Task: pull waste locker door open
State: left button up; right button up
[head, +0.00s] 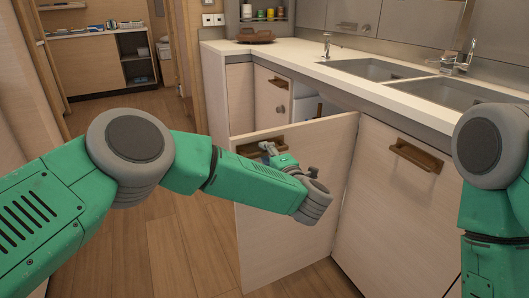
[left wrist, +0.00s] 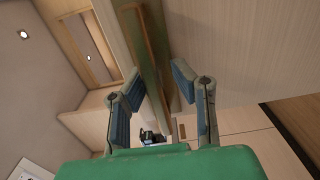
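The waste locker door (head: 290,245) is a pale wood panel under the counter. It stands swung partly open, its free edge toward the left. A brown wooden handle (head: 247,149) sits near its top left. My left arm reaches across in front of the door, and my left gripper (head: 268,152) is at the handle, partly hidden by my arm. In the left wrist view, my left gripper (left wrist: 158,92) has its two fingers apart. The handle (left wrist: 148,50) runs between them; I cannot tell whether either finger touches it. My right arm shows at the right edge; its gripper is out of view.
A closed cabinet door with a brown handle (head: 415,156) is to the right. The counter (head: 305,58) with sinks (head: 374,69) is above. A second small door (head: 272,97) is behind the open door. Wooden floor (head: 185,235) is clear at left.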

pick_arm(q)
jog(key=shift+d+r, duration=0.1)
jog(key=shift+s+d, duration=0.1)
jog(key=shift+s, duration=0.1)
jog(key=v, duration=1.1)
jog(key=shift+s+d, duration=0.15)
jog(key=shift+s, duration=0.05)
